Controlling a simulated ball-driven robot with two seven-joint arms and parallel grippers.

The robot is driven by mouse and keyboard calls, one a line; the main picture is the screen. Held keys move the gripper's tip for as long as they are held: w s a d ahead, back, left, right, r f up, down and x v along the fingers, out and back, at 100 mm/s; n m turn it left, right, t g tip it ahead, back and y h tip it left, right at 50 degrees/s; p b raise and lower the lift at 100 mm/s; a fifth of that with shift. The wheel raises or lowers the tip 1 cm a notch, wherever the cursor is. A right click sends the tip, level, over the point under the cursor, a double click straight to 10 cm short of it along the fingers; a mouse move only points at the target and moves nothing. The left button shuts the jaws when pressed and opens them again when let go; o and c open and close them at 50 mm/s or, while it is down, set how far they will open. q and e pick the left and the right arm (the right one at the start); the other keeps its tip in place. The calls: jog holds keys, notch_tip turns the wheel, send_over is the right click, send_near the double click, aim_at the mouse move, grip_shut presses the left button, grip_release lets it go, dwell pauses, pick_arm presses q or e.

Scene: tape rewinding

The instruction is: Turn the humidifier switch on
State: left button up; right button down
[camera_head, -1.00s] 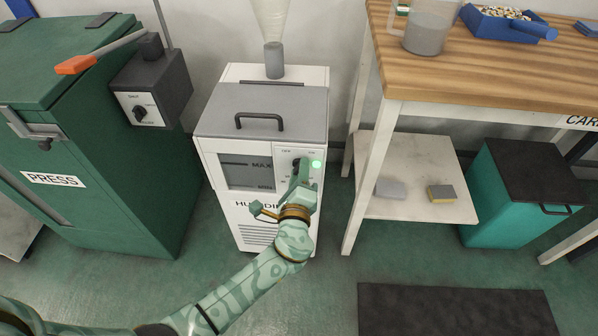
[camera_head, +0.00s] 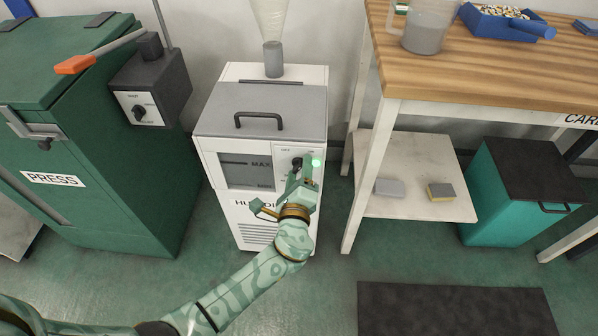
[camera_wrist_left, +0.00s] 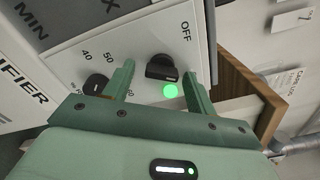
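The white humidifier (camera_head: 222,202) stands on the floor with a grey lid. Its panel has a dark switch knob (camera_head: 297,162) below OFF and ON labels. A green lamp (camera_head: 316,162) beside the knob is lit, also in the left wrist view (camera_wrist_left: 170,90). My left gripper (camera_head: 302,178) is at the panel. In the left wrist view its fingers (camera_wrist_left: 158,85) are apart, with the switch knob (camera_wrist_left: 162,68) between and just beyond them. The knob's ridge points away from the OFF label (camera_wrist_left: 186,32); the ON label is hidden there. My right gripper is not in view.
A second knob with a number scale (camera_wrist_left: 97,85) is close to one finger. A pale plume (camera_head: 270,18) rises above the nozzle. The green press (camera_head: 110,190) stands left, a wooden-topped table (camera_head: 480,75) right. A dark mat (camera_head: 460,310) lies in front.

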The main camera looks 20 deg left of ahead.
pick_arm(q)
jog(key=p+v, duration=0.3)
jog(key=v, duration=1.3)
jog(key=shift+s, duration=0.2)
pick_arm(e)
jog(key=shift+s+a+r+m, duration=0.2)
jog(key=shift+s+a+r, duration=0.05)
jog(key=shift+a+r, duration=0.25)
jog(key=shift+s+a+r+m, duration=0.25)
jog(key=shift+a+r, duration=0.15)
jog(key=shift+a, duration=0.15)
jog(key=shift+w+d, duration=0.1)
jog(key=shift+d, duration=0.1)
